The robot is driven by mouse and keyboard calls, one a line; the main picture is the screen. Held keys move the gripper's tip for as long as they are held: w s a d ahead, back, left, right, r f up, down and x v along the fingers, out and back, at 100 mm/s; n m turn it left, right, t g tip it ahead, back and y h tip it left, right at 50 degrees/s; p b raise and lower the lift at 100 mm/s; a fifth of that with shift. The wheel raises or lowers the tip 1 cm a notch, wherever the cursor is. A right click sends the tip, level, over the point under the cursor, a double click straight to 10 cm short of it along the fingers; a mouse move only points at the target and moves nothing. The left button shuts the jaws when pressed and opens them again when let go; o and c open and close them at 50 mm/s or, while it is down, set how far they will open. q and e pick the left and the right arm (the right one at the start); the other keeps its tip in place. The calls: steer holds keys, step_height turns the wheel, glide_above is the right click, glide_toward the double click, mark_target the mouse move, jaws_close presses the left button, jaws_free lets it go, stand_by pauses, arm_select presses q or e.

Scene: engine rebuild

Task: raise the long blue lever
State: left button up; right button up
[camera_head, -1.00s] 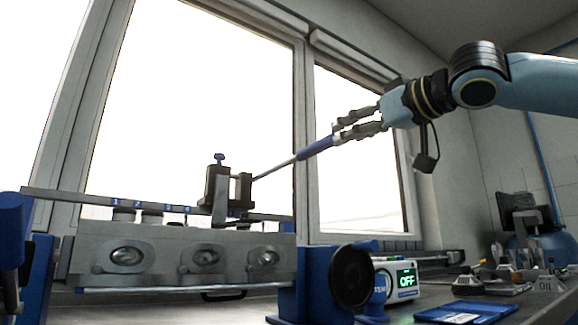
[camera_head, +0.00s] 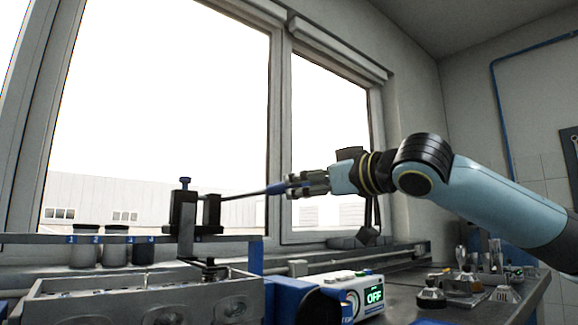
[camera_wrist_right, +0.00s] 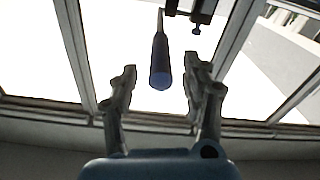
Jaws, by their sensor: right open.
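The long lever's blue handle (camera_head: 276,188) is at the end of a thin dark rod, which runs left to a dark clamp-like mount (camera_head: 184,212) on the rail above the engine block. The rod looks nearly level, rising slightly to the right. My right gripper (camera_head: 292,185) is at the handle's right end. In the right wrist view the blue handle (camera_wrist_right: 160,64) lies between the spread fingers of the open gripper (camera_wrist_right: 159,82), with a visible gap on both sides. My left gripper is not in view.
A grey engine block (camera_head: 150,297) stands below the mount. Several jars (camera_head: 115,246) sit by the numbered rail. A white box (camera_head: 338,284) reading OFF stands on the bench, with oil cans (camera_head: 431,295) farther right. A large window is behind the lever.

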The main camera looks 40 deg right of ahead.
mark_target(288, 188)
steer(key=shift+w+r+p, duration=0.25)
steer(key=shift+w+p, duration=0.35)
steer(key=shift+w, duration=0.1)
steer(key=w, duration=0.1)
steer(key=w+p, duration=0.1)
steer(key=shift+w+a+f, duration=0.2)
steer(key=shift+w, duration=0.1)
steer(key=shift+w+a+f+p, duration=0.1)
steer(key=shift+w+p, duration=0.2)
steer(key=shift+w, duration=0.5)
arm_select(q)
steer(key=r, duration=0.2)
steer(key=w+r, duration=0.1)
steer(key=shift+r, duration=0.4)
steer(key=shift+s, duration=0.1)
arm_select(e)
jaws_close()
